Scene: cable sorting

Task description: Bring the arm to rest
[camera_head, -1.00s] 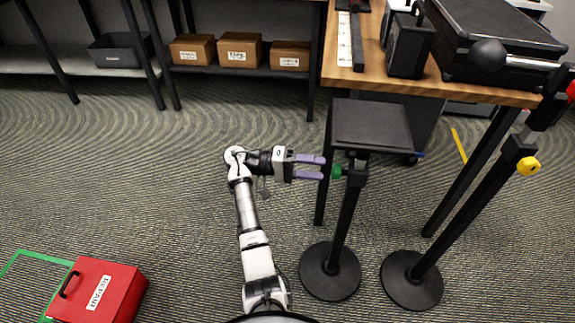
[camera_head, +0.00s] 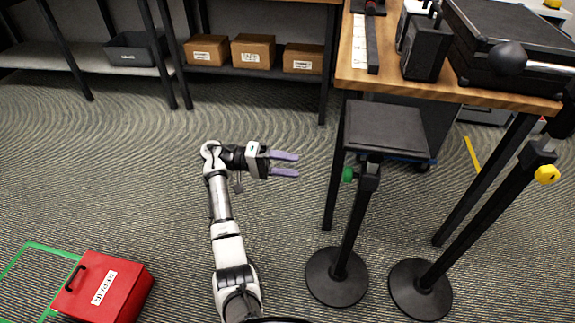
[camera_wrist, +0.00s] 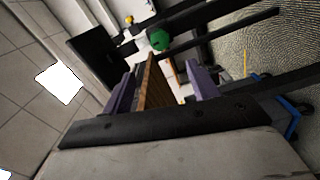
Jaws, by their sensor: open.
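My gripper (camera_head: 285,164) is in the middle of the head view, at the end of my arm and above the carpet. Its two purple fingers point to the right and stand apart with nothing between them. Its fingertips are to the left of the black stand (camera_head: 385,128) and its green knob (camera_head: 348,175), with a gap between. In the wrist view, the two purple fingers of my gripper (camera_wrist: 160,88) are spread, and the green knob (camera_wrist: 160,39) shows beyond them.
A wooden table (camera_head: 352,70) with black cases stands at the right. A second stand with a yellow knob (camera_head: 547,174) is beside it. A red box (camera_head: 104,290) lies at the lower left. Shelves with cardboard boxes (camera_head: 253,50) line the back.

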